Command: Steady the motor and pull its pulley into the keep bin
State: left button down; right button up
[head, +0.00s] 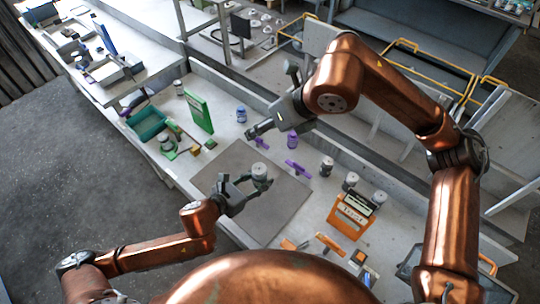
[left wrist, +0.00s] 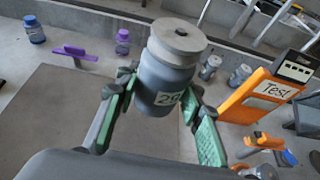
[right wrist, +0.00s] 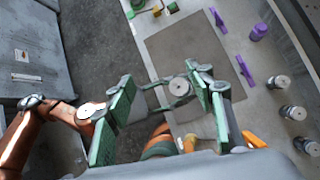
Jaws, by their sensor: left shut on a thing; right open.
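The motor (left wrist: 165,82) is a grey cylinder with a numbered white label, standing above the dark mat. Its pulley (left wrist: 177,36) is a lighter grey disc on top with a small centre hub; it also shows from above in the right wrist view (right wrist: 179,87). My left gripper (head: 250,187) is shut on the motor's body, one finger on each side. My right gripper (head: 252,132) is open and empty, behind and above the motor in the head view. A teal open bin (head: 147,124) stands at the left; I cannot read any keep label on it.
A green upright panel (head: 197,114) stands near the teal bin. An orange Test box (head: 350,213) stands right of the mat (head: 285,208), with several grey motors (head: 327,166) behind it. Purple brackets (head: 298,169) and bottles lie beyond the mat. The mat's front is clear.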

aim_at(257, 169)
jog(key=s+d+f+g+h, duration=0.1)
jog(key=s+f+h, duration=0.25)
jog(key=f, duration=0.45)
jog(key=shift+n+y, duration=0.3)
jog(key=shift+y, duration=0.05)
jog(key=x, duration=1.1)
jog(key=shift+c, duration=0.6)
jog(key=shift+s, duration=0.1)
grip_shut()
jog(key=shift+a+r, duration=0.1)
jog(key=shift+r, duration=0.15)
